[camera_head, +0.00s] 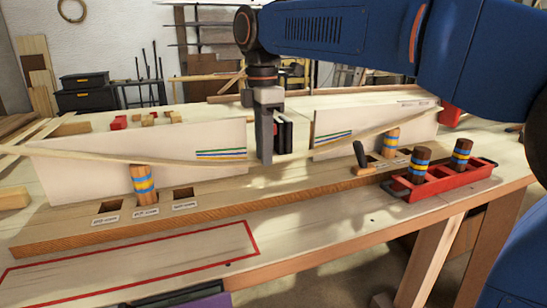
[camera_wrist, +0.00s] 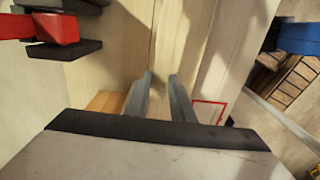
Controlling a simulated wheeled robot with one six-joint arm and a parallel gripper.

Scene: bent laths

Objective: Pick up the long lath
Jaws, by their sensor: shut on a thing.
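The long lath (camera_head: 75,156) is a thin pale strip running across the head view in front of two white boards. It sags toward the middle and rises to the right end. My gripper (camera_head: 267,160) points down at its low middle, in the gap between the boards, and is shut on it. In the wrist view the gripper's two grey fingers (camera_wrist: 160,90) show with a narrow gap; the lath is hard to tell from the pale surfaces there. Striped pegs stand below the lath, one at the left (camera_head: 144,186) and one at the right (camera_head: 391,142).
The white boards (camera_head: 215,138) stand close on both sides of my gripper. A wooden beam (camera_head: 225,205) with labelled sockets lies below. A red tray (camera_head: 440,181) with two striped pegs sits at the right. A red-outlined area (camera_head: 130,262) at the front is empty.

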